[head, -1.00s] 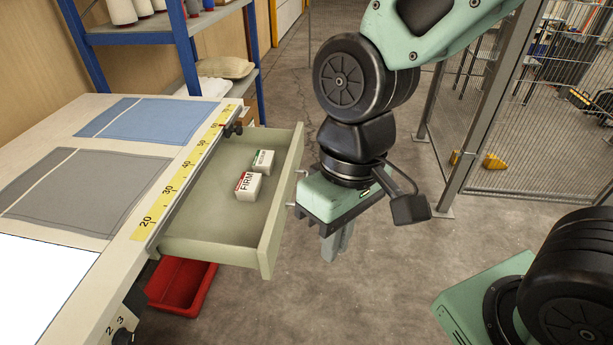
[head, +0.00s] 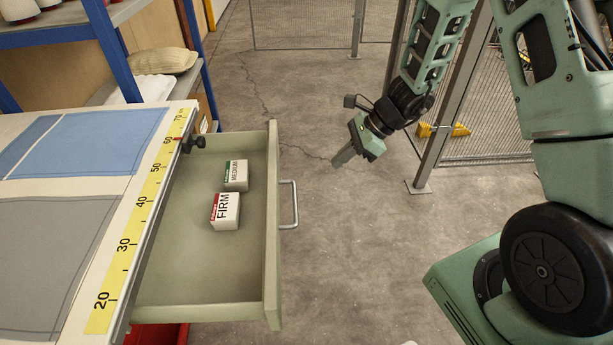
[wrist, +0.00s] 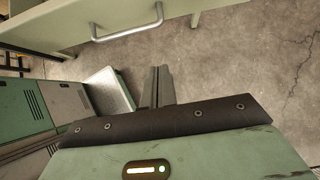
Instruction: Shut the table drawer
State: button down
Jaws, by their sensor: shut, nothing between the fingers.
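The table drawer (head: 271,240) is pulled out from the table's right side in the head view. It holds two small boxes, one labelled FIRM (head: 225,211) and one labelled MEDIUM (head: 236,175). Its metal handle (head: 290,204) is on the outer front face and also shows at the top of the wrist view (wrist: 128,31). My gripper (head: 338,162) is shut and empty, in the air to the right of the drawer front and apart from the handle. In the wrist view its fingers (wrist: 160,80) lie together below the handle.
The table (head: 60,285) carries a yellow ruler strip and cloth panels. A blue-framed shelf (head: 105,45) stands behind it. A red bin (head: 155,334) sits below the drawer. A mesh fence (head: 490,120) is at right. Open floor lies right of the drawer.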

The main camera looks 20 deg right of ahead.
jog(key=w+a+f, duration=0.2)
jog(key=a+f, duration=0.4)
jog(key=a, duration=0.2)
jog(key=shift+w, duration=0.2)
jog(key=shift+a, duration=0.15)
